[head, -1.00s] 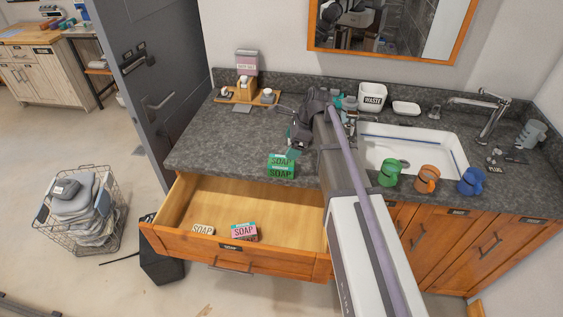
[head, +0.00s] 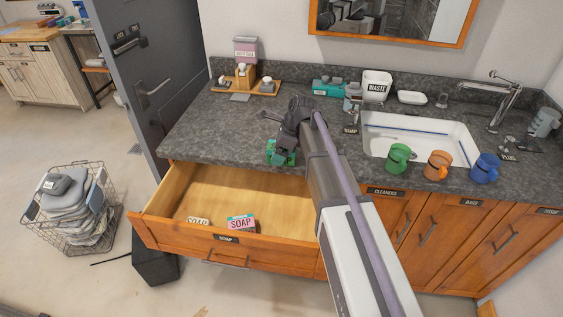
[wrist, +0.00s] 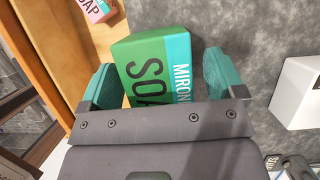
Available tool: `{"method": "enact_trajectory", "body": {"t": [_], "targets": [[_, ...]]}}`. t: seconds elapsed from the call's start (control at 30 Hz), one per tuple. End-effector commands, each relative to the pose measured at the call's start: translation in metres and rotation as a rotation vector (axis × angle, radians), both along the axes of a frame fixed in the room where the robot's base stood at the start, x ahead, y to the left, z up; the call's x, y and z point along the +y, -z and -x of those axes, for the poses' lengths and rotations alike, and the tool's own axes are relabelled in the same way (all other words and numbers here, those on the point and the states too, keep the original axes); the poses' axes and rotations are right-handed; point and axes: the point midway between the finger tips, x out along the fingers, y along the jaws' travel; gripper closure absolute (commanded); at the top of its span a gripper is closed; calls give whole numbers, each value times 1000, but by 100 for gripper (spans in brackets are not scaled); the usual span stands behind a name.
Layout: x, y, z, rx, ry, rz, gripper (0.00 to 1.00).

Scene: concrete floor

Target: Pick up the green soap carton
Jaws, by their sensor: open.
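The green soap carton (wrist: 150,62) stands on the dark stone counter near its front edge, above the open drawer. In the wrist view its green face with dark SOAP lettering and a light blue band shows between my two teal fingers. My gripper (wrist: 160,66) is open, with one finger on each side of the carton; a narrow gap shows on each side. In the head view my gripper (head: 282,151) covers most of the carton. The carton's lower part is hidden by the gripper body in the wrist view.
The open wooden drawer (head: 180,242) holds a pink soap carton (head: 240,222) and a pale soap carton (head: 198,221). The white sink (head: 430,150) lies to the right, with green (head: 398,158), orange (head: 437,165) and blue (head: 485,168) mugs along its front. The counter left of the gripper is clear.

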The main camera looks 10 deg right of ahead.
Motion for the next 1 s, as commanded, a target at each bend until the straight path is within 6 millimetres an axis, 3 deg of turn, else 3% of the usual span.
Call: {"method": "enact_trajectory", "body": {"t": [0.03,0.93,1.0], "targets": [[1,9,-1,0,0,0,12],[2,9,-1,0,0,0,12],[2,9,-1,0,0,0,17]]}}
